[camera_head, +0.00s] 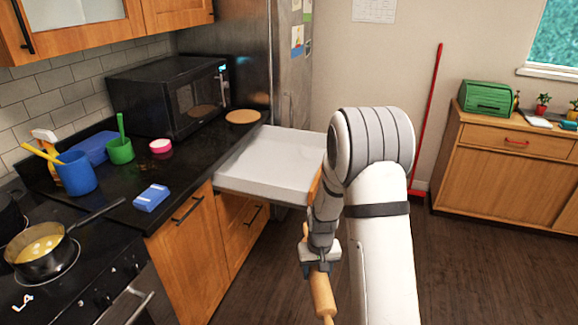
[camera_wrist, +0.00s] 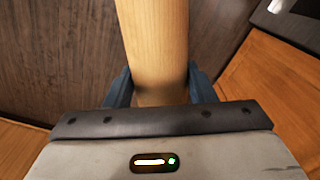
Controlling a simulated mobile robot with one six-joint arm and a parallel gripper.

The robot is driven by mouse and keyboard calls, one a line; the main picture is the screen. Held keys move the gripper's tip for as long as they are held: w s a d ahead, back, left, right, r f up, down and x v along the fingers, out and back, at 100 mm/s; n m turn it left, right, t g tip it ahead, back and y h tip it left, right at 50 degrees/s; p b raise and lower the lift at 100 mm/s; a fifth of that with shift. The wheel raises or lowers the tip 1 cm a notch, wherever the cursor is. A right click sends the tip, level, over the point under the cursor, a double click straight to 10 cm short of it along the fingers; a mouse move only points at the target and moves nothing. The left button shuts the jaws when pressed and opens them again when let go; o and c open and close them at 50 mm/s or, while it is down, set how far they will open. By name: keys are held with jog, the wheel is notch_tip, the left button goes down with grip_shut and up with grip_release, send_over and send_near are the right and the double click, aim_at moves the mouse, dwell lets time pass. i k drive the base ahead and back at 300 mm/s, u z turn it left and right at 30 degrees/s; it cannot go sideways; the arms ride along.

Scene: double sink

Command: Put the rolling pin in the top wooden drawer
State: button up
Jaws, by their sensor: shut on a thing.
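The light wooden rolling pin (camera_head: 322,294) is in my gripper (camera_head: 320,257), low and in front of the counter. In the wrist view the pin (camera_wrist: 155,45) runs up between the two dark fingers of my gripper (camera_wrist: 160,85), which are shut on it. The top wooden drawer (camera_head: 270,158) is pulled out beyond my gripper. Its white inside looks empty where it shows. My arm hides its right end and most of its wooden front. The pin is outside the drawer, on the near side of it.
A cabinet door and a lower drawer (camera_head: 240,232) with dark handles are under the counter. A blue box (camera_head: 151,197), microwave (camera_head: 172,92) and cups stand on the counter. A pan (camera_head: 42,250) sits on the stove at left. The floor (camera_head: 470,270) at right is clear.

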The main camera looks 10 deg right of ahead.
aim_at(272, 165)
jog(key=u, duration=0.65)
jog(key=i, duration=0.15)
jog(key=z, duration=2.7)
jog(key=k, duration=2.2)
jog(key=u, duration=1.2)
jog(key=i, duration=1.65)
jog(key=u, duration=0.05)
